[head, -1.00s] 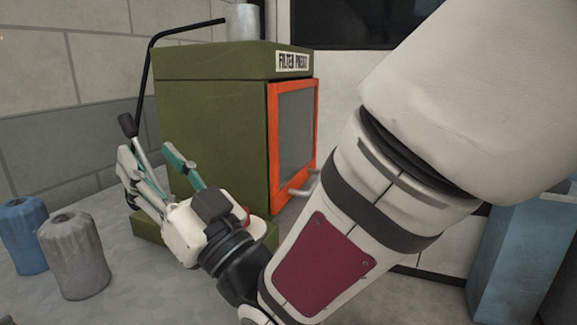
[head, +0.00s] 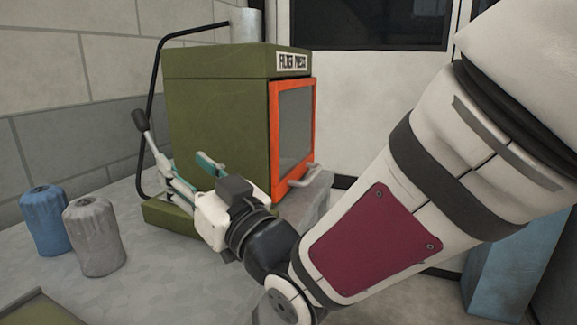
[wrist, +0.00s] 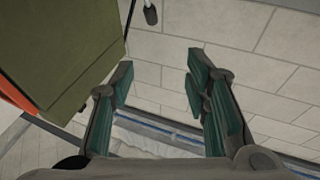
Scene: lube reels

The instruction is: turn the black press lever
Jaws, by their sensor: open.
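The green filter press (head: 215,125) stands on the grey bench, with an orange-framed door on its right side. The lever's black grip (head: 139,120) shows left of the press, on a pale shaft that slants down toward my gripper. The grip also shows at the top of the wrist view (wrist: 150,14), beyond and between my fingers. My gripper (head: 187,163) is in front of the press's lower left part, open and empty. In the wrist view my gripper (wrist: 160,72) has its fingers well apart, and the grip is clear of them. The lever's lower end is hidden behind my fingers.
A blue canister (head: 46,222) and a grey canister (head: 94,236) stand on the bench to the left. A thin black pipe (head: 154,70) bends down beside the press. A green tray edge (head: 40,305) is at lower left. The tiled wall is behind.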

